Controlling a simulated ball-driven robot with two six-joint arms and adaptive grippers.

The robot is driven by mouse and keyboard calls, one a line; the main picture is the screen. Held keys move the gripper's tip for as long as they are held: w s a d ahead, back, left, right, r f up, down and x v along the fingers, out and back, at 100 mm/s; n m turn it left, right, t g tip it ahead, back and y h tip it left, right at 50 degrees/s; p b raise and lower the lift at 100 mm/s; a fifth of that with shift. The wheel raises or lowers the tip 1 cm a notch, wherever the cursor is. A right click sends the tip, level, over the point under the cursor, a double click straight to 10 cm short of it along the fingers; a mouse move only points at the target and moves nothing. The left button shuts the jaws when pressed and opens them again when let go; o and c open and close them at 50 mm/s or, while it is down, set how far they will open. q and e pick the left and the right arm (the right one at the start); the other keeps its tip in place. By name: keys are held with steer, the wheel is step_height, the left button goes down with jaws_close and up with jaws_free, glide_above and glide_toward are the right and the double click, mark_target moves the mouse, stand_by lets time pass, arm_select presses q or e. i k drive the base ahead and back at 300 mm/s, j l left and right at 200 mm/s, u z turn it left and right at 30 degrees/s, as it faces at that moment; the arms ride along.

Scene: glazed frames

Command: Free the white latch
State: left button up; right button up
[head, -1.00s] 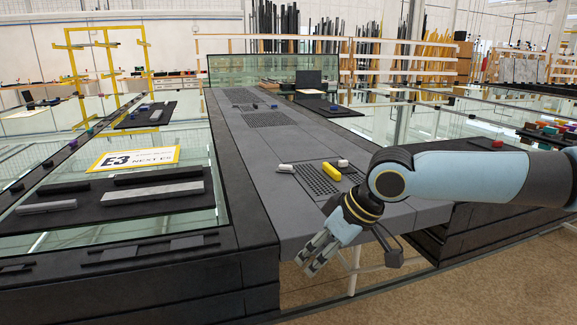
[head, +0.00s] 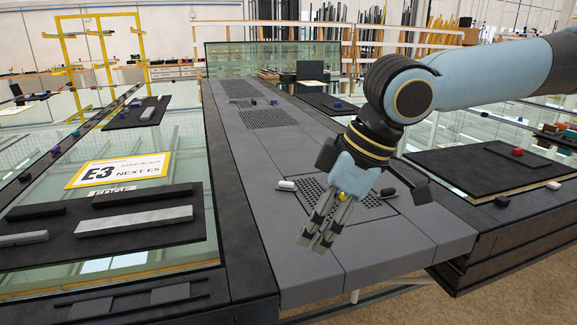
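A small white latch (head: 286,185) lies on the grey bench at the left edge of the perforated patch (head: 312,186). My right gripper (head: 314,242) reaches in from the upper right and points down-left. Its fingertips are in front of the bench, lower and to the right of the white latch, with a visible gap to it in the picture. The fingers look parted, with nothing seen held. A bit of yellow (head: 342,195) shows at the fingers; most of it is hidden. My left gripper is not in view.
A dark panel (head: 470,172) at right carries a red piece (head: 517,151). At left, a dark mat (head: 60,235) holds grey and black bars beside an E3 sign (head: 122,170). The bench beyond is mostly clear.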

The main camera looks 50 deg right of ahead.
mark_target(282, 185)
steer(key=i+l, duration=0.25)
steer(key=l, duration=0.15)
steer(key=i+l, duration=0.5)
steer(key=l, duration=0.25)
